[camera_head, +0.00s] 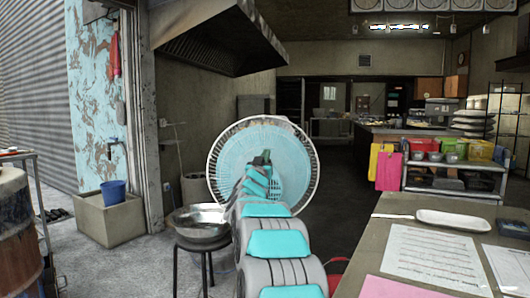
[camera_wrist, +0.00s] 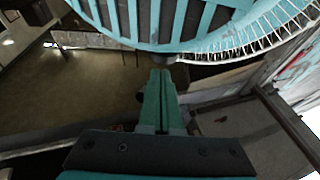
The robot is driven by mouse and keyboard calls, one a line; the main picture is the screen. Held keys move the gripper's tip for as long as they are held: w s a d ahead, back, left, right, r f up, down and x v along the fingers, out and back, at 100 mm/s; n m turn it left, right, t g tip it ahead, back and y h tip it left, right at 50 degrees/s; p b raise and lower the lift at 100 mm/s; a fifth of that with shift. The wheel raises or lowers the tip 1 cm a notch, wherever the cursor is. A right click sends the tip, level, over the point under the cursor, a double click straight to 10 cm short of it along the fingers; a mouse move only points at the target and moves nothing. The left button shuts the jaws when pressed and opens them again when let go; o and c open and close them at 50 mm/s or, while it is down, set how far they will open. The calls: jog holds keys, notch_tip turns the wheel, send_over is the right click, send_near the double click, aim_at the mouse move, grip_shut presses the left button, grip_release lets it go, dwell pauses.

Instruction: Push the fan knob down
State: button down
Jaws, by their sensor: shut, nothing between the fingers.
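The round fan (camera_head: 300,155) has a white wire grille and turquoise inside, and stands in the middle of the head view behind my arm. In the wrist view the fan (camera_wrist: 230,30) fills the top, with its turquoise slatted housing and wire rim. My gripper (camera_wrist: 161,74) is shut and empty, its teal fingers pointing at the fan's lower edge. A small grey knob-like part (camera_wrist: 166,60) shows just beyond the fingertips; I cannot tell whether they touch. In the head view my gripper (camera_head: 262,158) overlaps the fan's middle, and the knob is hidden there.
A metal bowl (camera_head: 200,222) on a dark stool stands left of my arm. A counter (camera_head: 375,235) with papers and a white tray is at the right. A trolley (camera_head: 450,184) with coloured bins stands behind it. Open floor (camera_head: 340,195) lies between the fan and trolley.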

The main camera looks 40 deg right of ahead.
jog(key=shift+f, duration=0.7)
jog(key=shift+f, duration=0.95)
notch_tip(320, 180, up, 5)
jog(key=p, duration=0.2)
jog(key=shift+f+p, duration=0.1)
jog(key=shift+p, duration=0.3)
jog(key=b+v, duration=0.1)
jog(key=v, duration=0.9)
jog(key=shift+f+b, duration=0.25)
jog(key=shift+b, duration=0.1)
